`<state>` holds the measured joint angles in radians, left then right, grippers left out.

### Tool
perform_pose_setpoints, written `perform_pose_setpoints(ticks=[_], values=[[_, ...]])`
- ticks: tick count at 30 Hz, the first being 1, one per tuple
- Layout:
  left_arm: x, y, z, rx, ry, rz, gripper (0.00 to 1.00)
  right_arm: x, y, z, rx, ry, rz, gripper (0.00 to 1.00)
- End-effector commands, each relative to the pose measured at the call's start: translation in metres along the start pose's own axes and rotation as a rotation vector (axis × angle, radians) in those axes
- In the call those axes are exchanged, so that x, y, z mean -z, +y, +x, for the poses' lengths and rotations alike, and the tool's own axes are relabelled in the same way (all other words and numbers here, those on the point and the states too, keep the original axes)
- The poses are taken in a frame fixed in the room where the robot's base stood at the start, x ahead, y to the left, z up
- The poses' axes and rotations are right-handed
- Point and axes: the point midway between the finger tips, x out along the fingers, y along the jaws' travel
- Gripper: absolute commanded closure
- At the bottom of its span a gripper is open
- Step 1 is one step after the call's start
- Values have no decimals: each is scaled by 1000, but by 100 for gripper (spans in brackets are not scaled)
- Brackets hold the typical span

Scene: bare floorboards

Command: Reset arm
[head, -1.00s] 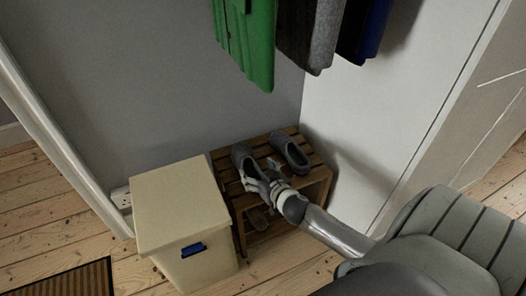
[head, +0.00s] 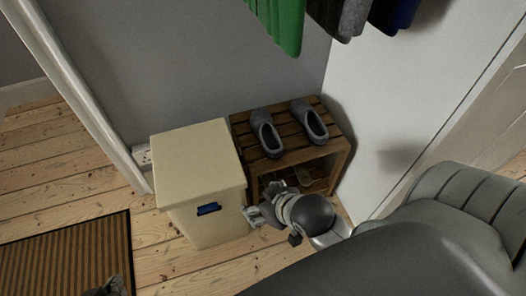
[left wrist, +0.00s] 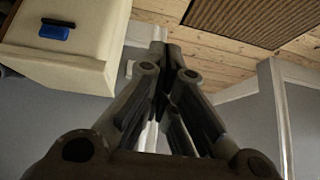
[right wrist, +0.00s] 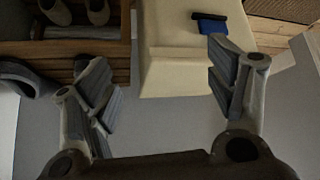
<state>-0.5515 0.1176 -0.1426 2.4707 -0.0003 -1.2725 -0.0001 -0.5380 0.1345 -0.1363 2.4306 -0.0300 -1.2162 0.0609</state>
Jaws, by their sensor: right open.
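Two dark grey shoes, the left shoe (head: 266,133) and the right shoe (head: 309,121), stand side by side on top of a slatted wooden rack (head: 285,103). My right gripper (head: 252,215) is open and empty, low in front of the rack and beside the cream box; its spread fingers show in the right wrist view (right wrist: 160,85). My left gripper (head: 108,288) shows only in part at the bottom left of the head view, over the mat. In the left wrist view its fingers (left wrist: 166,55) are together with nothing visible between them.
A lidded cream box (head: 195,160) with a blue handle stands left of the rack. A brown striped mat (head: 70,255) lies on the floorboards. Green, grey and blue garments (head: 278,22) hang above. A white wall (head: 385,110) closes the right side.

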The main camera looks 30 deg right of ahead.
Motion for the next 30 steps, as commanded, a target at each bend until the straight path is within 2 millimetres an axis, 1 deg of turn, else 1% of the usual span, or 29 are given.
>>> perform_pose_setpoints(ticks=[1,4,20,23,26,30], values=[[0,0,0,0,1,0,100,-2,-7,-7,23,-15,-15,23],[0,0,0,0,1,0,100,-5,-13,-12,43,-29,-35,23],[-1,0,2,1,-8,-1,100,-5,-13,-11,42,-34,-37,23],[-3,0,9,-1,-27,-1,100,-8,-13,-3,42,-53,-37,23],[-11,0,25,-2,-61,0,100,-15,-14,12,43,-88,-38,23],[-34,1,52,-5,-123,2,100,-39,-15,39,45,-151,-41,23]])
